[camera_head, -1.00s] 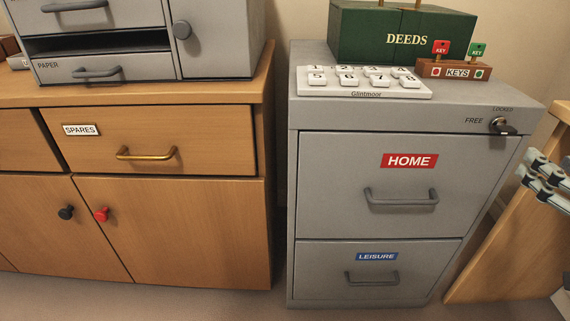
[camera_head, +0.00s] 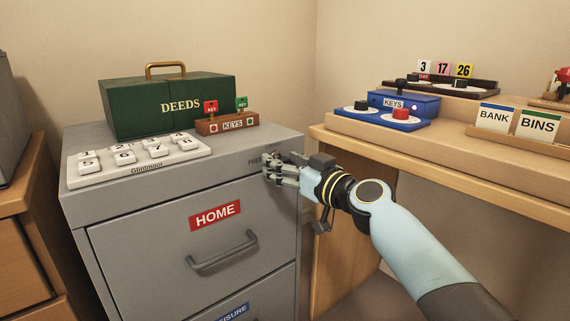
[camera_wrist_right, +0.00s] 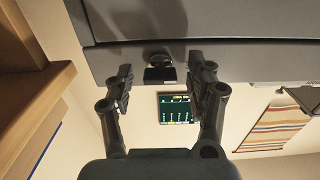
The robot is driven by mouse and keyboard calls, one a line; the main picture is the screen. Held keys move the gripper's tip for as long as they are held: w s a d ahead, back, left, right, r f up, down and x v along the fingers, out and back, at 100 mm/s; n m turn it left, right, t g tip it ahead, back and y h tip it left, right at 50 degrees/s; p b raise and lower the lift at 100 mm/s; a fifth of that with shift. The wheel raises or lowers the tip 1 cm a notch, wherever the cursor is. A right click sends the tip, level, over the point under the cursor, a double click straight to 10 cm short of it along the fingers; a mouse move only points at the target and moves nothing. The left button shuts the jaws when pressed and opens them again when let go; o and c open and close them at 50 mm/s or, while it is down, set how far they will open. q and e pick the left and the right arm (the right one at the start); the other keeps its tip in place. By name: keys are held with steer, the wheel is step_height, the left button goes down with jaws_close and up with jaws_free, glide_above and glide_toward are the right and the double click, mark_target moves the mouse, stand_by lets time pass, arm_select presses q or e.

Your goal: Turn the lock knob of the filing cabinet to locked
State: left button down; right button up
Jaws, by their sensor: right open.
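The grey filing cabinet (camera_head: 150,205) stands left of centre in the head view, with a red HOME label and a drawer handle on its front. My right gripper (camera_head: 272,172) is at the cabinet's upper right front corner, beside the partly visible FREE mark, and hides the lock knob there. In the right wrist view, the dark lock knob (camera_wrist_right: 159,74) sits on the grey front between the two spread fingertips of my right gripper (camera_wrist_right: 159,82). The fingers are open, with gaps on both sides of the knob. My left gripper is not in view.
A green DEEDS box (camera_head: 170,105), a white numbered board (camera_head: 140,159) and a KEYS rack (camera_head: 227,123) stand on the cabinet. A wooden desk (camera_head: 350,141) with a blue KEYS box (camera_head: 404,103) stands to the right, close to my right arm.

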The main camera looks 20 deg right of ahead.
steer(key=c, duration=1.1)
steer(key=shift+c, duration=0.2)
